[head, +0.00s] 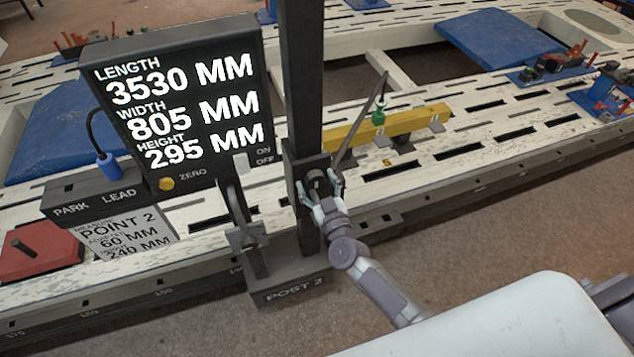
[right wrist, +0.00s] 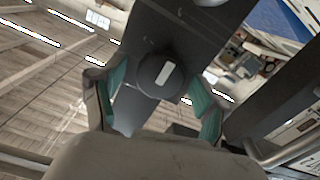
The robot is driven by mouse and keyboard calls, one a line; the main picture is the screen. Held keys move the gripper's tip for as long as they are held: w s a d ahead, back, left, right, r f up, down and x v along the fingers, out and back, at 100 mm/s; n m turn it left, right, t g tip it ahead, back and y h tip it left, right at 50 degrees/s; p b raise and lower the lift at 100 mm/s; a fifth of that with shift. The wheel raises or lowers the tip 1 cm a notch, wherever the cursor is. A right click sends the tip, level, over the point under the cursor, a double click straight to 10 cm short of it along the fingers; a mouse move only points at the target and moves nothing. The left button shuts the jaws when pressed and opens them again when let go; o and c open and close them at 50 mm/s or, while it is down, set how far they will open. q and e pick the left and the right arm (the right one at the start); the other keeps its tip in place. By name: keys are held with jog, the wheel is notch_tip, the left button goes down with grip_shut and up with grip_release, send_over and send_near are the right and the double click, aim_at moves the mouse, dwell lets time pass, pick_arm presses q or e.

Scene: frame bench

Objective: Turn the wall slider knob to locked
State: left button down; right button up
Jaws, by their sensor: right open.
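The slider knob (head: 316,183) is a dark round knob on the slider block of the black upright post (head: 301,85) labelled POST 2. In the right wrist view the knob (right wrist: 163,75) faces me and carries a short white bar, slightly tilted from upright in that picture. My right gripper (head: 320,190) is at the knob in the head view. In the right wrist view its teal finger pads (right wrist: 160,92) stand open on either side of the knob, with gaps visible. I cannot read any lock marking. My left gripper is not in view.
A display box (head: 185,110) reading 3530, 805 and 295 MM stands left of the post. A dark clamp-like bracket (head: 246,230) stands just left of the post. A yellow beam (head: 400,122) and the slotted white bench (head: 480,150) lie behind the gripper.

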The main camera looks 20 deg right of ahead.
jog(key=c, duration=1.2)
jog(key=shift+o, duration=0.2)
jog(key=shift+m, duration=0.4)
jog(key=m, duration=0.3)
jog(key=shift+f, duration=0.1)
jog(key=m+b, duration=0.1)
jog(key=m, duration=0.3)
jog(key=shift+m, duration=0.3)
jog(key=m+b, duration=0.1)
jog(key=m, duration=0.3)
jog(key=shift+m, duration=0.3)
jog(key=m+b, duration=0.1)
jog(key=m, duration=0.3)
jog(key=shift+m, duration=0.4)
